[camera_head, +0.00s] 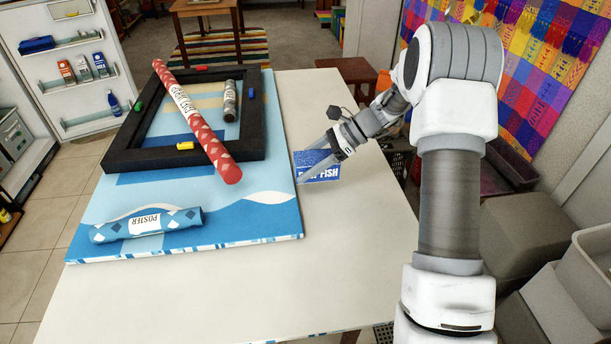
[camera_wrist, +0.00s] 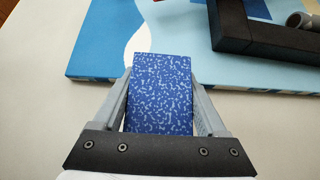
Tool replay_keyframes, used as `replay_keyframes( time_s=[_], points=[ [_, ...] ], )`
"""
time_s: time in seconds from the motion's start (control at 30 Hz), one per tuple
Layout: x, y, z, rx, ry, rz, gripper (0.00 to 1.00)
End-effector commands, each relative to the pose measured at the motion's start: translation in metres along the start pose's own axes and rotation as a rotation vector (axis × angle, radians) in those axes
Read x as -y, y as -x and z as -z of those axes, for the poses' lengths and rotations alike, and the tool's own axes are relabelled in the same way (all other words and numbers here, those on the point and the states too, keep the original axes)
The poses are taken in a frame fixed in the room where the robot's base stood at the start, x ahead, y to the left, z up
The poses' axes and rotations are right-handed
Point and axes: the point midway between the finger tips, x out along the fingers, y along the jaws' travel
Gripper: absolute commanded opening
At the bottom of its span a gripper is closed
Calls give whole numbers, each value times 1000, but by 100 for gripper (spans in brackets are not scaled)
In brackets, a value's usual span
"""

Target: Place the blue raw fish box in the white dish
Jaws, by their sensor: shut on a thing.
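The blue raw fish box (camera_head: 318,172) is on or just above the white table, close to the right edge of the blue-and-white board; I cannot tell if it touches the table. Its speckled blue face (camera_wrist: 160,95) fills the middle of the wrist view. My gripper (camera_head: 318,162) is shut on the box, with one finger along each side; the fingers also show in the wrist view (camera_wrist: 161,100). No white dish shows in either view.
The board (camera_head: 255,215) carries a black frame (camera_head: 125,160), a long red poster roll (camera_head: 197,120), a blue poster roll (camera_head: 147,224) and a grey roll (camera_head: 230,100). The table (camera_head: 240,290) is clear at the front. Grey crates (camera_head: 545,310) stand at the right.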

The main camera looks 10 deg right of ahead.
Motion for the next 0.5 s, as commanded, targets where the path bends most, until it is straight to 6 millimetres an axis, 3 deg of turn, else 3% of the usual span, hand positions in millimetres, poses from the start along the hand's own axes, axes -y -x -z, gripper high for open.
replay_keyframes(
  time_s=[0.3,0.5],
  points=[
    [0,-22,30,0,-2,-2,12],
    [0,-24,32,-1,1,1,12]
  ],
)
